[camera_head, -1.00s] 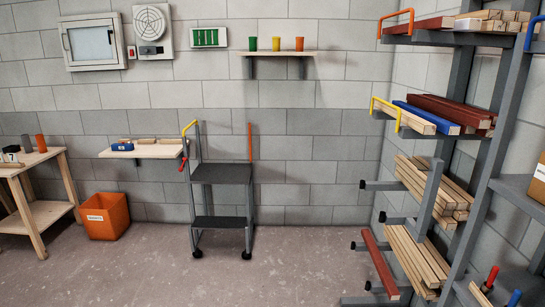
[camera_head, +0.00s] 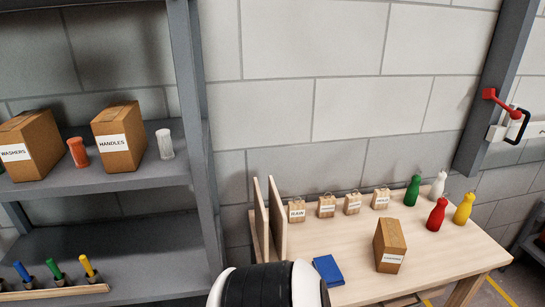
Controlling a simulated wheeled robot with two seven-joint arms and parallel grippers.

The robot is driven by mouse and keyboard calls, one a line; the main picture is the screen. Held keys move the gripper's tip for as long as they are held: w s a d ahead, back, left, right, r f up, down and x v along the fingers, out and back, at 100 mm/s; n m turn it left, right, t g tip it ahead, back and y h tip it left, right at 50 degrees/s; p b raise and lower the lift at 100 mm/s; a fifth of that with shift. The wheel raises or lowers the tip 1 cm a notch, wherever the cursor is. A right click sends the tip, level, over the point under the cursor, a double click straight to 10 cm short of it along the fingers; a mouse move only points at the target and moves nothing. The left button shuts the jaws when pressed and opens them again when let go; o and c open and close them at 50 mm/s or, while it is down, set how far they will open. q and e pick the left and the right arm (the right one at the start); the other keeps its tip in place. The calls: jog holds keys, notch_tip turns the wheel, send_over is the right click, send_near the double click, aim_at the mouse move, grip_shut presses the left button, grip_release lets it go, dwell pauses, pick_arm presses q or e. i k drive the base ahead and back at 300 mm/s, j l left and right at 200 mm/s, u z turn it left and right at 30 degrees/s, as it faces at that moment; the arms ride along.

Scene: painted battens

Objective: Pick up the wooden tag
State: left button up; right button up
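Several small wooden tags with white labels and wire loops stand in a row along the wall at the back of the wooden table (camera_head: 340,235). The leftmost tag (camera_head: 297,213) reads "RAW". Beside it are a second tag (camera_head: 326,209), a third tag (camera_head: 352,206) and a fourth tag (camera_head: 381,201), whose labels are too small to read surely. Neither gripper is in view. A black and white part of my own arm shows at the bottom middle and covers the table's near left corner.
A blue book (camera_head: 328,270) and a cardboard box (camera_head: 390,246) lie in front of the tags. Green (camera_head: 412,192), white (camera_head: 438,186), red (camera_head: 436,216) and yellow (camera_head: 463,209) bottles stand right. Upright boards (camera_head: 277,220) stand left, beside a grey shelf (camera_head: 120,180) with boxes.

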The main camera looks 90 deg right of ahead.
aim_at(352, 203)
jog(key=z, duration=3.35)
jog(key=i+l+u, duration=0.1)
jog(key=l+u, duration=0.15)
jog(key=u, duration=0.25)
jog(key=l+u, duration=0.25)
jog(key=u, duration=0.25)
jog(key=l+u, duration=0.3)
jog(key=u, duration=0.15)
